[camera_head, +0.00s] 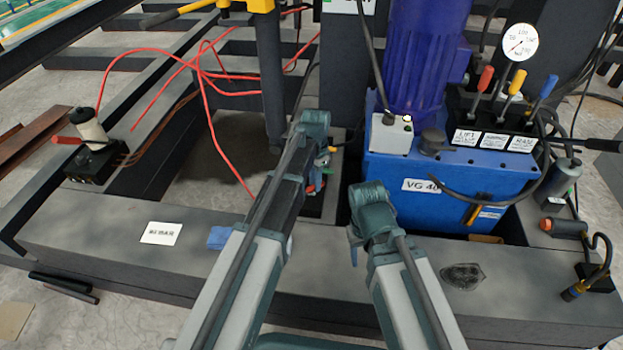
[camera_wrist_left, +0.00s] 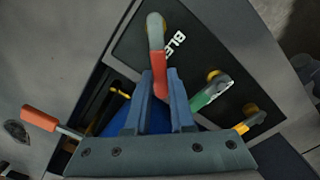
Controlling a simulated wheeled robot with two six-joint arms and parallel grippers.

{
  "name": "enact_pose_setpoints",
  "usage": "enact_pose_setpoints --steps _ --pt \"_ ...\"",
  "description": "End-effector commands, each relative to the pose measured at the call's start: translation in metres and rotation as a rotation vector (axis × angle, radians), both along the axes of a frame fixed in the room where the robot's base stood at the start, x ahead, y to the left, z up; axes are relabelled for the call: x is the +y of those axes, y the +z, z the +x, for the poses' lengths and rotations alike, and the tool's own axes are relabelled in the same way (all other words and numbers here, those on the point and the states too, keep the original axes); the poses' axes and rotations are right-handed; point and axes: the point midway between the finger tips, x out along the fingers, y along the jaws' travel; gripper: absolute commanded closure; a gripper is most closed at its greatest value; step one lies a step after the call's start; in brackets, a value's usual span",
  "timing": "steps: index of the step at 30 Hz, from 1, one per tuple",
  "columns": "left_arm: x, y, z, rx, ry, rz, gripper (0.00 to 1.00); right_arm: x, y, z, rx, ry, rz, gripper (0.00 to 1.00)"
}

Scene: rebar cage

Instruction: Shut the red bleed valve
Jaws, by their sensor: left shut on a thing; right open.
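The red bleed valve's lever (camera_wrist_left: 158,72) has a red grip and a grey end. It lies on a dark panel with a partly hidden label starting "BLE". My left gripper (camera_wrist_left: 160,88) is shut on the red grip, with the blue fingers on either side of it. In the head view a small red part (camera_head: 314,189) shows beside my left gripper (camera_head: 316,168), mostly hidden by my left wrist. My right gripper (camera_head: 362,215) is open in front of the blue pump unit; its fingers are mostly hidden.
An orange handle (camera_wrist_left: 40,118) is at left. The blue pump unit (camera_head: 400,165) carries a gauge (camera_head: 517,42). Red hoses (camera_head: 208,100) cross the left side.

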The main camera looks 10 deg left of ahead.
Motion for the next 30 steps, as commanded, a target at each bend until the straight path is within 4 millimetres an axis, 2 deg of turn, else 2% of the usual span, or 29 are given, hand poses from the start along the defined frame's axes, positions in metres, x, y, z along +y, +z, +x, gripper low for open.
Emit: enact_pose_setpoints --steps 18,30 --pt "-0.014 0.000 -0.028 0.001 -0.548 -0.001 1.00 0.000 0.000 0.000 0.000 0.000 0.000 0.47" --pt "-0.015 0.000 -0.038 0.001 -0.737 -0.001 1.00 0.000 0.000 0.000 0.000 0.000 0.000 0.47"
